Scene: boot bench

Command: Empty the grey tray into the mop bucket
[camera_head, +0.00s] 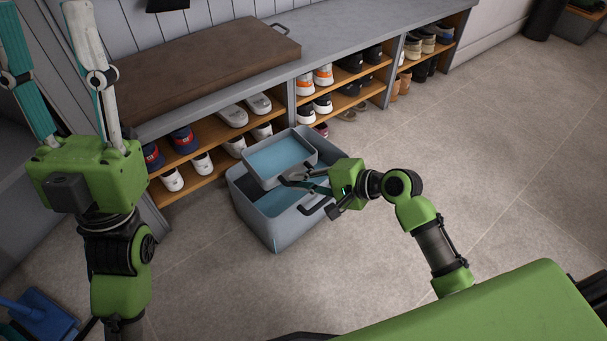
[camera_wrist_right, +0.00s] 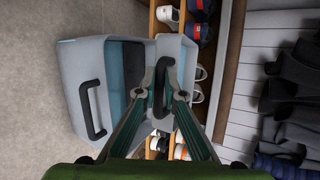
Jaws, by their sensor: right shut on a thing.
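The grey tray (camera_head: 252,164) holds a flat layer of blue liquid (camera_head: 280,157) and looks about level. It is over the far part of the grey mop bucket (camera_head: 275,236), which stands on the floor with a dark handle at its near side. A blue surface also shows inside the bucket. My right gripper (camera_head: 294,178) is shut on the tray's dark handle (camera_wrist_right: 160,88), on the tray's near side. In the right wrist view the tray (camera_wrist_right: 177,58) is beside and partly over the bucket (camera_wrist_right: 72,82). My left gripper (camera_head: 44,14) is open and empty, fingers wide apart.
A grey boot bench (camera_head: 345,38) with a brown cushion (camera_head: 205,62) stands right behind the bucket. Several shoes fill its wooden shelves. A blue dustpan-like thing (camera_head: 42,315) lies at the lower left. The tiled floor to the right is clear.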

